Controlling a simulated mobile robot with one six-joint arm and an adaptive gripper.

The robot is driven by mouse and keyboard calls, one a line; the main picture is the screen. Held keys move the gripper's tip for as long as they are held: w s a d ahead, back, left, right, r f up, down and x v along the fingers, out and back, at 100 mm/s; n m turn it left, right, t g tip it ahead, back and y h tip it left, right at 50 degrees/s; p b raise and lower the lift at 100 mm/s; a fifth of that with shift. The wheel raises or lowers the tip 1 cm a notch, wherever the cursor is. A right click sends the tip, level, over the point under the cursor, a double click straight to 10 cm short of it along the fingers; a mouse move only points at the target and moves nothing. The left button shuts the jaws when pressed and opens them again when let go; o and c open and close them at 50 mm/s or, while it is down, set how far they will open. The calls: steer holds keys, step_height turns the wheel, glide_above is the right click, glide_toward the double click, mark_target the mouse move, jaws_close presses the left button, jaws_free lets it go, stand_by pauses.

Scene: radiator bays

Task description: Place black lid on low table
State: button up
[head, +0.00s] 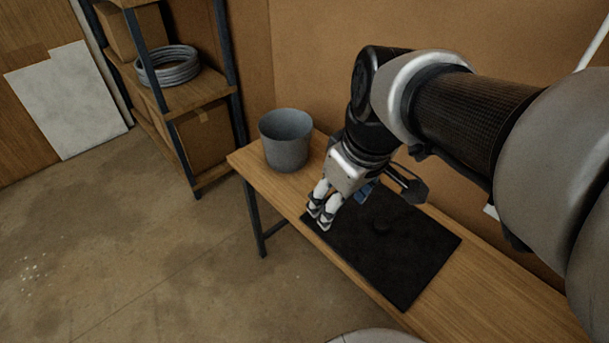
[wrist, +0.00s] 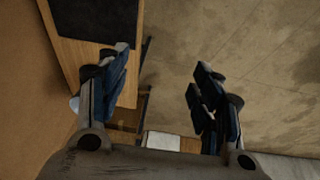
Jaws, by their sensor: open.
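The low table (head: 480,290) is a wooden table along the wall in the head view, and its edge also shows in the wrist view (wrist: 66,50). A black mat (head: 410,255) lies on it. My gripper (head: 320,215) appears over the mat's left corner near the table's front edge. In the wrist view its fingers (wrist: 160,66) are spread apart with nothing between them.
A grey bucket (head: 286,140) stands open on the table's far left end, near my gripper. A shelf rack (head: 190,95) with boxes and a grey coil (head: 168,66) stands beyond it. A pale panel (head: 66,98) leans at the left. The floor (head: 130,240) left of the table is clear.

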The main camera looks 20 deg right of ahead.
steer(key=s+a+m+t, duration=0.1)
steer(key=s+a+m, duration=0.2)
steer(key=s, duration=0.5)
steer(key=shift+s+a+f+m+t, duration=0.3)
steer(key=shift+a+f+m, duration=0.1)
steer(key=shift+a, duration=0.3)
steer(key=shift+w, duration=0.1)
